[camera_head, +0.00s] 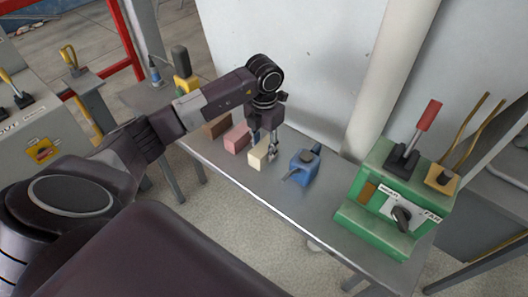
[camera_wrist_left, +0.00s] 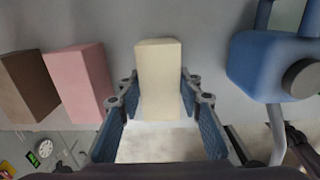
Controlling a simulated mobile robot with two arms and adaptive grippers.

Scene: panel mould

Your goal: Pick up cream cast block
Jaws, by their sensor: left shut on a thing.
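The cream cast block (camera_head: 258,155) is on the grey metal bench, between the pink block and the blue tool. In the left wrist view the cream block (camera_wrist_left: 158,75) stands between my two blue-padded fingers. My left gripper (camera_head: 265,148) comes down from above and is shut on the block. I cannot tell whether the block's underside touches the bench. My right gripper is in neither view.
A pink block (camera_head: 237,138) and a brown block (camera_head: 217,126) lie to the left. A blue tool (camera_head: 302,166) lies close on the right. A green control box (camera_head: 398,190) with a red lever stands farther right. A white wall and pipe rise behind the bench (camera_head: 325,208).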

